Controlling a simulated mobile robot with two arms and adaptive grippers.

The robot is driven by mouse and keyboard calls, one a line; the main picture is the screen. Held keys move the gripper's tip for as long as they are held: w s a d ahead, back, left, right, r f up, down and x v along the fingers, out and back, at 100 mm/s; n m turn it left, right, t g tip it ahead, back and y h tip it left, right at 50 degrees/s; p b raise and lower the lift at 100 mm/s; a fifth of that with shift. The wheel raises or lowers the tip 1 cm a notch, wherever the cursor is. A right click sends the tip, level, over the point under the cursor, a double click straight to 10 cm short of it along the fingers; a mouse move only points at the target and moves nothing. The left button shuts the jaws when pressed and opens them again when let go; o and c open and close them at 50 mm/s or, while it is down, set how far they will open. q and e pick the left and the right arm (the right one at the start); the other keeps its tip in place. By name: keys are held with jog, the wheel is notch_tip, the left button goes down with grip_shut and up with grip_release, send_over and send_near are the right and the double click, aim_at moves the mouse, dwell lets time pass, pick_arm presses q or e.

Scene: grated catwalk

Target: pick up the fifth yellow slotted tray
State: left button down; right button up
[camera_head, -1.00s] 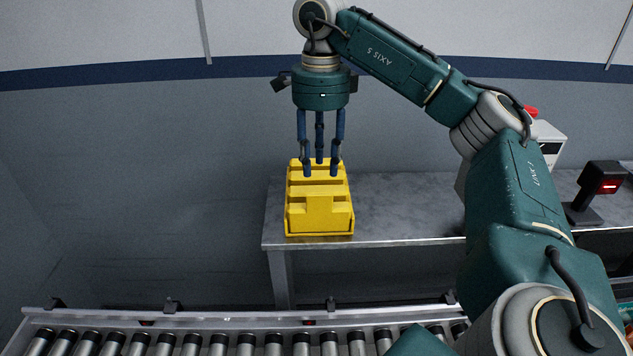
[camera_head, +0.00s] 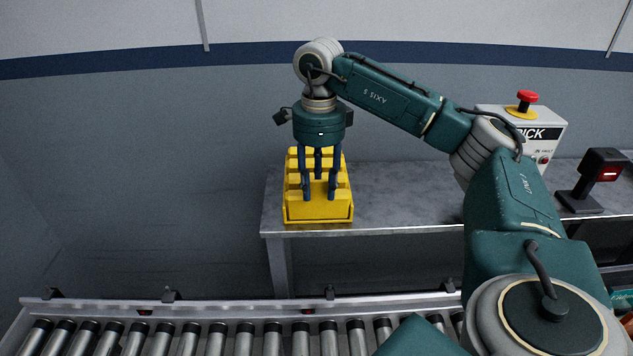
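A yellow slotted tray (camera_head: 318,209) stands at the left end of a grey metal table. It looks like the front of a stack or row of yellow slotted pieces; I cannot tell how many there are. My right gripper (camera_head: 320,192) points straight down over it, its blue fingers spread apart and overlapping the tray in the picture. I cannot tell whether the fingers touch it. Nothing is seen held between them. My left gripper is not in view.
A roller conveyor (camera_head: 245,338) runs along the front. On the grey table (camera_head: 400,195), a control box with a red button (camera_head: 527,97) and a dark scanner (camera_head: 592,180) stand to the right. The table between tray and box is mostly clear.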

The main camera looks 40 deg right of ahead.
grip_shut()
dwell(0.3)
